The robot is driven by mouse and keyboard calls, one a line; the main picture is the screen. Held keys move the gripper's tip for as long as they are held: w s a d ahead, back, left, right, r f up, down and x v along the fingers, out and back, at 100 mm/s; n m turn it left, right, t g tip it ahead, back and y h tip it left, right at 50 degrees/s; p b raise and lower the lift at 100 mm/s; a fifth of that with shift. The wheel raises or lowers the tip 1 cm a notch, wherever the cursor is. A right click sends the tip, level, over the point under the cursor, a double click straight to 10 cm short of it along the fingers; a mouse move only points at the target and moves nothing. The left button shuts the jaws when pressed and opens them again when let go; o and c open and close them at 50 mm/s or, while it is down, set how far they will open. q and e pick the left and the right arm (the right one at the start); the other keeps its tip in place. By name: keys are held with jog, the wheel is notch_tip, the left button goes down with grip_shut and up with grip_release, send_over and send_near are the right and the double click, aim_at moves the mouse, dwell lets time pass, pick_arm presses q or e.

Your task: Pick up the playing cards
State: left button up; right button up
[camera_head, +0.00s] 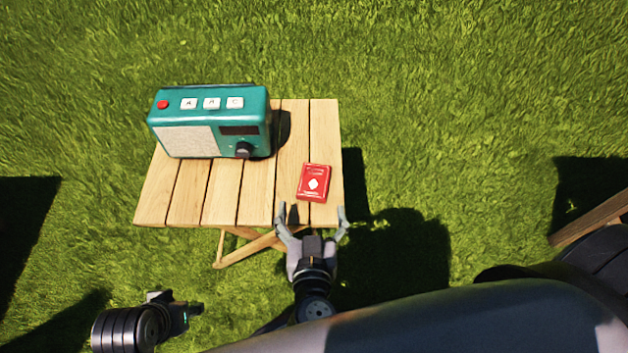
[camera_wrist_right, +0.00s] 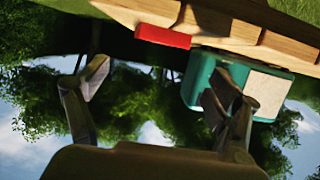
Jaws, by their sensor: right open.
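The playing cards are a red box (camera_head: 314,183) with a white diamond, lying flat near the front right corner of the wooden table (camera_head: 222,205). In the right wrist view, which is upside down, the box shows as a red edge (camera_wrist_right: 163,36) on the tabletop. My right gripper (camera_head: 311,214) is open and empty at the table's front edge, just short of the box and not touching it. Its spread fingers also show in the right wrist view (camera_wrist_right: 160,88). Dark parts of my left arm show at the lower left of the head view; its fingers cannot be made out.
A teal radio (camera_head: 200,143) with a red button and white keys stands at the back left of the table. Bare slats separate it from the cards. Grass surrounds the table. Another wooden piece (camera_head: 592,216) stands at the far right.

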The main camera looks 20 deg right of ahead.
aim_at(313, 183)
jog(key=x, duration=0.8)
jog(key=shift+w+d+f, duration=0.15)
jog(key=shift+f, duration=0.15)
